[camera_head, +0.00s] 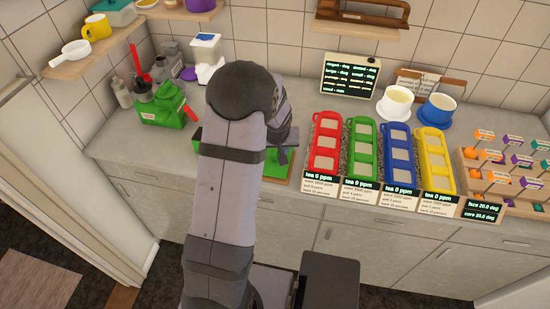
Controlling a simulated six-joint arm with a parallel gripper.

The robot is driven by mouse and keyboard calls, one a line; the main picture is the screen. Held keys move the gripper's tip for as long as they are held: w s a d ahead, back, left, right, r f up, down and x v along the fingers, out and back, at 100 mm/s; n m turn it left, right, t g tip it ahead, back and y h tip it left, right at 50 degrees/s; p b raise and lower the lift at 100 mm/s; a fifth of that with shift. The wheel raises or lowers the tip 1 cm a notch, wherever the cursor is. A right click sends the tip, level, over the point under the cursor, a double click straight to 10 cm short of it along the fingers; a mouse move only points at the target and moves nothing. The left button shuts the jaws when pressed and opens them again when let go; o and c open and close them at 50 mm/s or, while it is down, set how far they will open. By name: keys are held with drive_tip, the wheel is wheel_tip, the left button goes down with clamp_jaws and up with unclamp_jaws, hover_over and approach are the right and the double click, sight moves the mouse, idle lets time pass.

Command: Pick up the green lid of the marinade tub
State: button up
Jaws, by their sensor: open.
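My arm rises through the middle of the view and hides part of the counter. My gripper (284,153) is small and dark at its right side, open, over or in front of a green object (269,157) on a brown board. My arm covers most of this object, so I cannot tell whether it is the marinade tub's lid or whether the jaws touch it. A green-teal tub (119,14) stands on the upper left shelf, cut by the picture's top edge. I cannot tell which of these is the marinade tub.
A green machine (164,112) with a red handle stands left of my arm. Red (326,145), green (363,150), blue (397,158) and yellow (433,160) slotted trays line the counter to the right. The left front counter is clear.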

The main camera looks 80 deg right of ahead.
sight(275, 153)
clamp_jaws()
drive_tip(key=shift+r, duration=0.1)
wheel_tip(275, 153, up, 10)
drive_tip(key=b, duration=0.2)
drive_tip(key=w+r+m+g+y+p, duration=0.3)
drive_tip(key=w+m+g+p, duration=0.2)
drive_tip(key=w+m, duration=1.1)
drive_tip(key=m+p, duration=0.1)
drive_tip(key=m, duration=0.1)
drive_tip(key=shift+w+m+g+p, duration=0.3)
drive_tip(key=shift+w+g+p, duration=0.05)
drive_tip(key=shift+g+p, duration=0.05)
